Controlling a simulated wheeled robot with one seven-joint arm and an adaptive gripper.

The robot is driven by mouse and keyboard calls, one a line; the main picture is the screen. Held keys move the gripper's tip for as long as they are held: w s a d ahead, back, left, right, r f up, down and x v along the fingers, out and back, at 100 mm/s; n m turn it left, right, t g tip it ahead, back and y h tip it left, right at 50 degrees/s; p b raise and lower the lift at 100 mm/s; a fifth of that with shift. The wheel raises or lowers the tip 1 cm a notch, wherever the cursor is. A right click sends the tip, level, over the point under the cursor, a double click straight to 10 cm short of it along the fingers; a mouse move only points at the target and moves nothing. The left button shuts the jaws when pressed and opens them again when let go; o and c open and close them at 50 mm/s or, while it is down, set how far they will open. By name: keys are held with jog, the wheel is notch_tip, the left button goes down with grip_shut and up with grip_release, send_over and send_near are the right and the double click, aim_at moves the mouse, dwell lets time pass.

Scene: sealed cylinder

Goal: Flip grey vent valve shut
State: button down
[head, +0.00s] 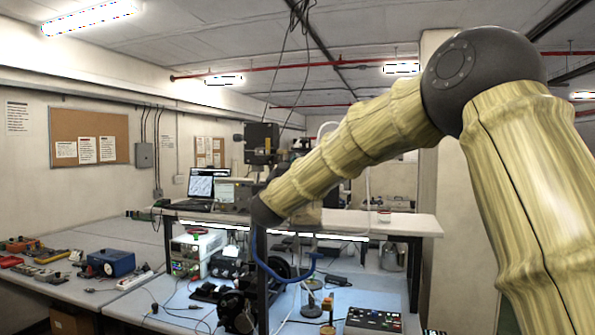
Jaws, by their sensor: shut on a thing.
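My arm, in pale yellow ribbed sleeves, reaches in from the right and slopes down to a dark wrist joint near the middle of the head view. I cannot make out my gripper's fingers beyond that joint. A clear upright cylinder (312,297) with a dark base stands on the light blue bench mat (285,326). A small yellow-brown fitting (327,306) is close on its right. I cannot make out the grey vent valve, and parts of the bench are hidden behind dark equipment and a dark upright post.
A blue hose (289,277) loops over the bench. Dark round equipment (237,311) and a panel of coloured buttons (373,320) stand near the front. A raised shelf (405,223) crosses behind, with a laptop (207,186). A blue box (111,262) sits on the left bench.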

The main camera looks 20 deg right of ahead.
jog(key=c, duration=1.5)
grip_release()
jog(key=shift+o, duration=0.2)
jog(key=v, duration=1.2)
